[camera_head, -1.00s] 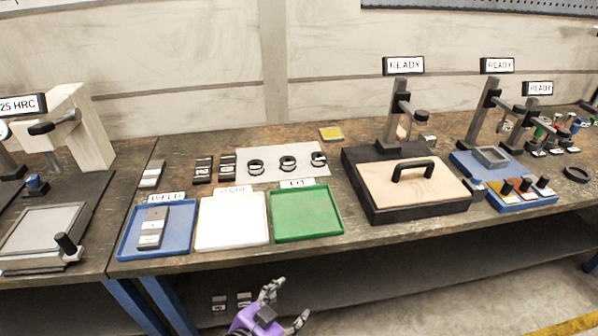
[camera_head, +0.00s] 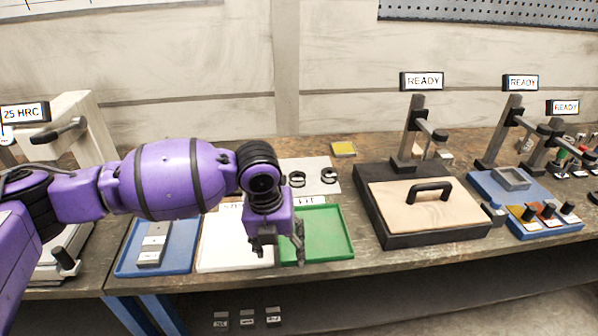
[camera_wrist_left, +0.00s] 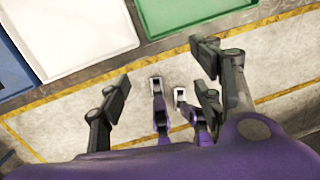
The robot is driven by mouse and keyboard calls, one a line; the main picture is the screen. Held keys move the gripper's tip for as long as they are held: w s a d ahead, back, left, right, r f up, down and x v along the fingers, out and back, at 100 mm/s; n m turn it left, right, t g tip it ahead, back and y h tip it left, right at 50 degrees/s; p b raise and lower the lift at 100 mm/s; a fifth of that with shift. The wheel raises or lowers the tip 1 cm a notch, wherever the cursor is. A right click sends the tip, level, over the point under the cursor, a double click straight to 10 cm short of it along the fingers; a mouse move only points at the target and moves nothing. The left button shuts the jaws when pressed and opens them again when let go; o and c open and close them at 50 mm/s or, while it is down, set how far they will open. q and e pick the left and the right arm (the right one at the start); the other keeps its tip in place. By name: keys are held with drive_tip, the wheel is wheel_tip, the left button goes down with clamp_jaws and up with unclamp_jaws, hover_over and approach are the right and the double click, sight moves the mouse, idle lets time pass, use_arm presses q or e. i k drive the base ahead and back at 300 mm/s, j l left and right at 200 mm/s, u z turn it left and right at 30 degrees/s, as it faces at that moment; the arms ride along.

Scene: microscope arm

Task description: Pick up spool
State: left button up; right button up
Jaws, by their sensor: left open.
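I cannot tell surely which thing is the spool. Two dark ring-shaped pieces, a left ring (camera_head: 297,180) and a right ring (camera_head: 329,175), lie on a pale mat (camera_head: 322,163) behind the trays. The rest of the mat is hidden behind my left arm. My left gripper (camera_head: 279,248) is open and empty, pointing down; in the head view it overlaps the white and green trays. In the left wrist view its spread fingers (camera_wrist_left: 162,82) are over the floor in front of the bench. My right gripper is not seen.
A blue tray (camera_head: 182,257), white tray (camera_head: 222,264) and green tray (camera_head: 338,247) line the bench front. A black base with a handled wooden lid (camera_head: 446,215) stands to the right, near several READY stands. Small labelled blocks (camera_head: 247,319) sit below the bench.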

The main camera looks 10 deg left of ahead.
sight(297, 178)
drive_tip(key=i, duration=1.3)
